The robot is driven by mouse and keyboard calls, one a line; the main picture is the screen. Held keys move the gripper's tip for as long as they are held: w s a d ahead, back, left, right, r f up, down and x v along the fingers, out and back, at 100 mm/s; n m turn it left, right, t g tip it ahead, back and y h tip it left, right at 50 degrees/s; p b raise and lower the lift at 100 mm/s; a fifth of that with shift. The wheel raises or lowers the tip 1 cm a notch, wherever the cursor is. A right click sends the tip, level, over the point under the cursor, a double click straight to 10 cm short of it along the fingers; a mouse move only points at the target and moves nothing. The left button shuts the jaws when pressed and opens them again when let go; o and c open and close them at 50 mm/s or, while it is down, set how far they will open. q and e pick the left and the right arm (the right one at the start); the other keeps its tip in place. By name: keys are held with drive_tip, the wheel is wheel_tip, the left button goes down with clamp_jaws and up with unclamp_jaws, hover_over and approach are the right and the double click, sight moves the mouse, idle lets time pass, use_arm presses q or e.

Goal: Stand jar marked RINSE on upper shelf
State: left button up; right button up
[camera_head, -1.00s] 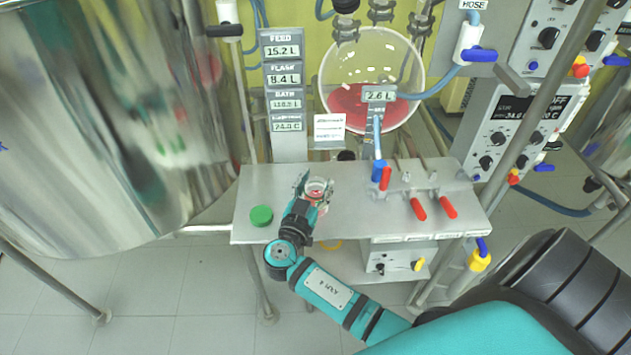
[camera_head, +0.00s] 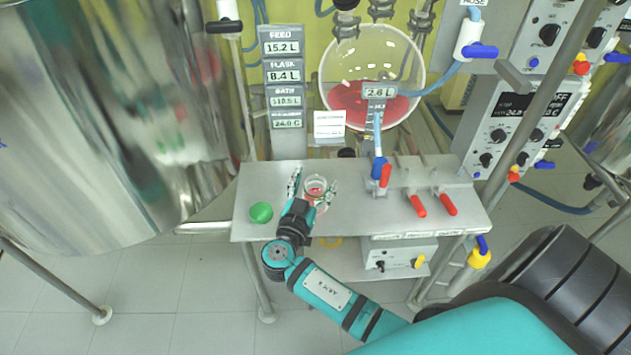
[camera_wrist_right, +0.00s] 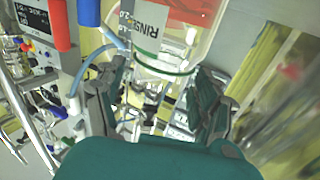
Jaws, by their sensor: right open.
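The jar marked RINSE (camera_head: 316,184) is a small clear glass jar with some red in it. It appears to stand upright on the steel upper shelf (camera_head: 262,184), left of the middle. In the right wrist view its RINSE label (camera_wrist_right: 150,18) shows close up, with a green ring around the glass. My right gripper (camera_head: 313,182) is open, with one finger on each side of the jar and a visible gap. The fingers also show spread in the right wrist view (camera_wrist_right: 158,82). The jar's base is partly hidden by the gripper. My left gripper is not in view.
A green round cap (camera_head: 261,212) lies on the shelf left of my right gripper. Red-handled valves (camera_head: 417,206) and a blue-and-red fitting (camera_head: 380,172) stand to the right. A round flask of red liquid (camera_head: 372,80) hangs behind. A large steel vessel (camera_head: 110,120) fills the left.

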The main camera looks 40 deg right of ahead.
drive_tip(key=b+v, duration=0.3)
drive_tip(key=v, duration=0.8)
drive_tip(key=shift+s+a, duration=0.1)
